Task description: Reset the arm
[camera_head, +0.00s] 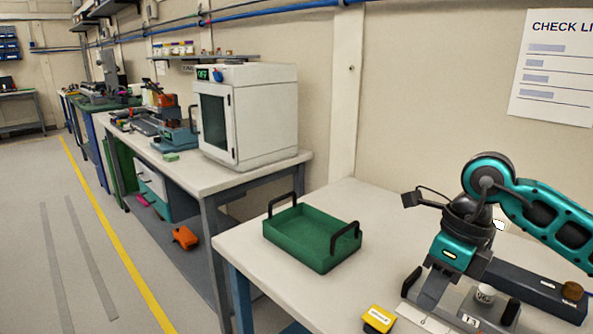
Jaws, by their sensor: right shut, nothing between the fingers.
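My right arm, teal and black, comes in from the right edge of the head view and bends down over the near table. My right gripper (428,297) points down beside a grey holder (470,314) with black handles. Its fingers are shut with nothing visible between them. I cannot tell whether the fingertips touch the holder or the table. A small white-topped piece (485,294) stands on the holder, right of the gripper. My left gripper is not in view.
A green tray (312,257) with black handles, seemingly empty, stands on the near table (270,282). A yellow labelled block (379,319) lies near the front. A long dark block (535,289) lies right of the gripper. A white cabinet (262,115) stands on the bench behind.

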